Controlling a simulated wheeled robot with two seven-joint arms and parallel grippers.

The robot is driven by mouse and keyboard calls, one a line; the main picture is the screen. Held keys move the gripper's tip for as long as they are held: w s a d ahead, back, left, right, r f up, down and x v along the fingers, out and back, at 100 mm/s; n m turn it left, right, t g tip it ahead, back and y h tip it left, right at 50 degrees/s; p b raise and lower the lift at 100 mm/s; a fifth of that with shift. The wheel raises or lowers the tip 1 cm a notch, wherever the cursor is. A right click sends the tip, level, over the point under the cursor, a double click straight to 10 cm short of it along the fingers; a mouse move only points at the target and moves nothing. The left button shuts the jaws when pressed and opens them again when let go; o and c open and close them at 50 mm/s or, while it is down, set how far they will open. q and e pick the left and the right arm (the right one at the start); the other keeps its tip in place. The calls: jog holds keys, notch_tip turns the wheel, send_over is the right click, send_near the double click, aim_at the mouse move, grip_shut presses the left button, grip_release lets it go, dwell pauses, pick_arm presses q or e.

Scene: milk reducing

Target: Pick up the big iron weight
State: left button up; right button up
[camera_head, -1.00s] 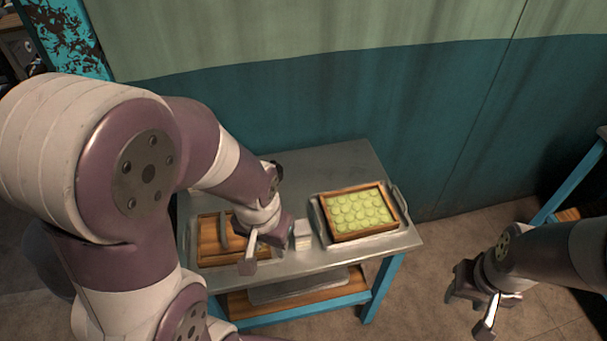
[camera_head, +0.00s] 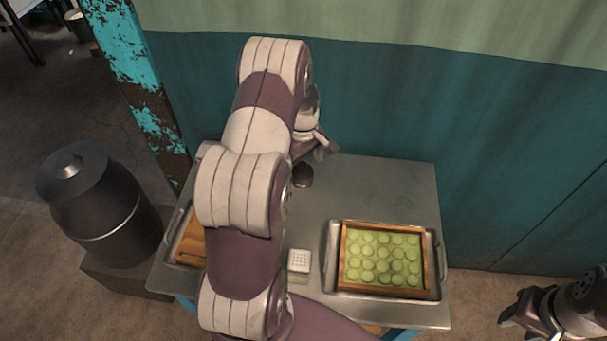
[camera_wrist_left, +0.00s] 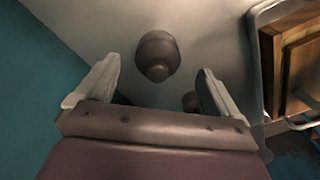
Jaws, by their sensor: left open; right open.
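The big iron weight is a dark, rounded, knobbed piece (camera_wrist_left: 157,55) on the metal table, seen in the left wrist view. A smaller dark weight (camera_wrist_left: 190,101) lies near it, partly hidden by a finger. In the head view one dark weight (camera_head: 302,175) shows beside my left arm; I cannot tell which of the two it is. My left gripper (camera_head: 323,150) is open above the far part of the table. In the left wrist view the big weight appears between its spread fingers, not gripped. My right gripper (camera_head: 528,322) is open and empty, off the table's right side.
A metal tray (camera_head: 330,262) with a wooden frame of green rounds (camera_head: 385,258) stands on the table's right. A small white block (camera_head: 299,261) is left of it. A wooden box (camera_head: 190,243) is partly behind my arm. The table's far right (camera_head: 390,190) is bare.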

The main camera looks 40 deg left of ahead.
aim_at(302, 171)
pick_arm(q)
jog(key=f, duration=0.2)
jog(key=f+p, duration=0.1)
jog(key=f, duration=0.2)
jog(key=shift+w+a+f, duration=0.2)
jog(key=shift+s, duration=0.1)
jog(key=c, duration=1.7)
jog(key=shift+r, duration=0.1)
grip_shut()
